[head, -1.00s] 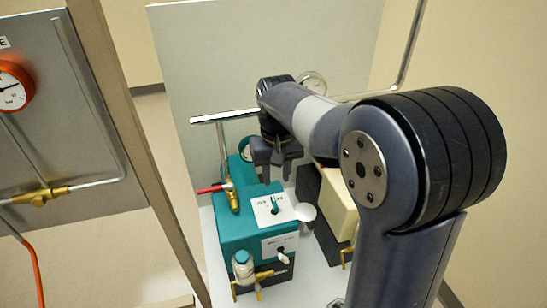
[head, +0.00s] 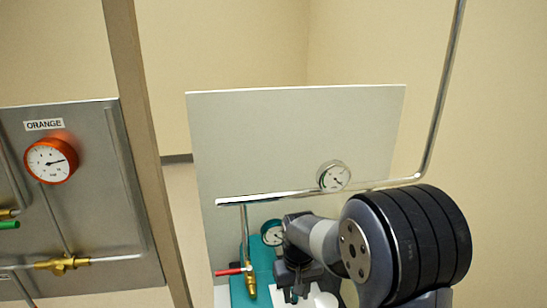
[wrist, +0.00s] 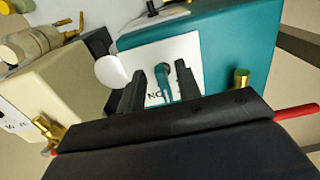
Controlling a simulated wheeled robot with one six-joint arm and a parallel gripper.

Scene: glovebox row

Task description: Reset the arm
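My gripper (wrist: 159,86) is open in the wrist view, with its two dark fingers apart. A teal lever (wrist: 163,82) on a white label plate (wrist: 182,54) of the teal box (wrist: 228,45) shows between the fingers. There is a visible gap on each side of it, and I cannot tell how far below the fingertips it is. In the head view my gripper (head: 297,287) is over the teal box (head: 238,291), low in the picture, and hides part of it. My arm reaches in from the lower right.
A cream box (wrist: 68,90) stands beside the teal box. A red-handled brass valve (head: 249,284) and a gauge (head: 272,232) are close to my gripper. A steel pipe (head: 290,196) with another gauge (head: 334,176) crosses the grey back panel (head: 270,130). An orange gauge (head: 51,160) is on the left panel.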

